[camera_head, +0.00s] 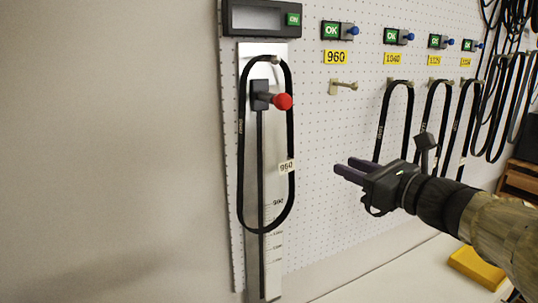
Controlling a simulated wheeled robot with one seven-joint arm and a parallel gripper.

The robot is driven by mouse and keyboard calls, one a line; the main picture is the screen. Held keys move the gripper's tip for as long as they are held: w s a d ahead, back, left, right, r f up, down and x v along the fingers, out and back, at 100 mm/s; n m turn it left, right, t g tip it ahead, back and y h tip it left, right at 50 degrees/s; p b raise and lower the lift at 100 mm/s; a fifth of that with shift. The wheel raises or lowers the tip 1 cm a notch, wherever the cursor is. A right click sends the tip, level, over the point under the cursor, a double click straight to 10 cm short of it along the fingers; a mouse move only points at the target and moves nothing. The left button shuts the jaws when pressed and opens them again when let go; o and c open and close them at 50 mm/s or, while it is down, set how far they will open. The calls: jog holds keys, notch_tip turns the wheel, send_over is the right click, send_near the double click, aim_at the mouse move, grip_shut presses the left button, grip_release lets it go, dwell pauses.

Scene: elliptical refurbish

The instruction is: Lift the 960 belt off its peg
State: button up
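The black belt with a white 960 tag (240,150) hangs as a long loop on the silver measuring plate (272,270) at the left. Its top passes over a pin at the plate's upper end. A slider with a red knob (282,101) sits inside the loop. The peg under the yellow 960 label (343,87) is bare. My gripper (343,168) is to the right of the belt, pointing left, apart from it. Its two dark fingers show a gap between them, with nothing seen in it.
Belts hang on pegs under the 1040 label (393,58) and further labels to the right. Green OK boxes with blue knobs (353,30) sit above the pegs. A dark display box (262,17) is above the plate. A yellow object (476,267) lies on the light surface below.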

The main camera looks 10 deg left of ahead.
jog(key=p, duration=0.5)
send_near(293, 144)
jog(key=d+x, duration=0.1)
jog(key=x, duration=0.4)
jog(key=shift+w+a+f, duration=0.35)
jog(key=shift+w+a, duration=0.1)
jog(key=p+x, duration=0.2)
jog(key=x, duration=0.1)
jog(key=p+x, duration=0.1)
jog(key=shift+a+r, duration=0.35)
jog(key=shift+a, duration=0.05)
jog(key=shift+w+a+f, duration=0.2)
jog(key=shift+w, duration=0.1)
